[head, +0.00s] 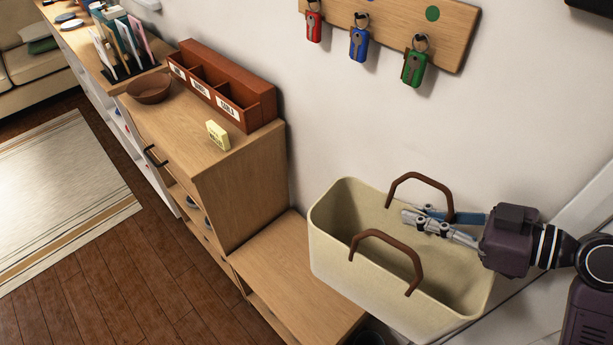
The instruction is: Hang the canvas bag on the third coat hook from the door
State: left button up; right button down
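The canvas bag (335,262) is cream, open at the top, with two brown arched handles. It shows at the lower right in the head view, roughly upright and slightly tilted. Its underside is hidden. My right gripper (414,215) reaches over the bag's mouth from the right. Its fingers are close together around one leg of the rear handle (420,178), and the front handle (385,238) is free. The exact contact is partly hidden. No coat hooks show in this view. My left gripper is not in view.
A wooden key board (455,30) with red, blue and green tagged keys hangs on the wall. A low wooden bench (285,262) lies left of the bag, beside a taller cabinet (238,190) carrying a red-brown sorter (255,90), bowl (149,90) and yellow block (217,135). Floor at left is open.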

aim_at(376, 203)
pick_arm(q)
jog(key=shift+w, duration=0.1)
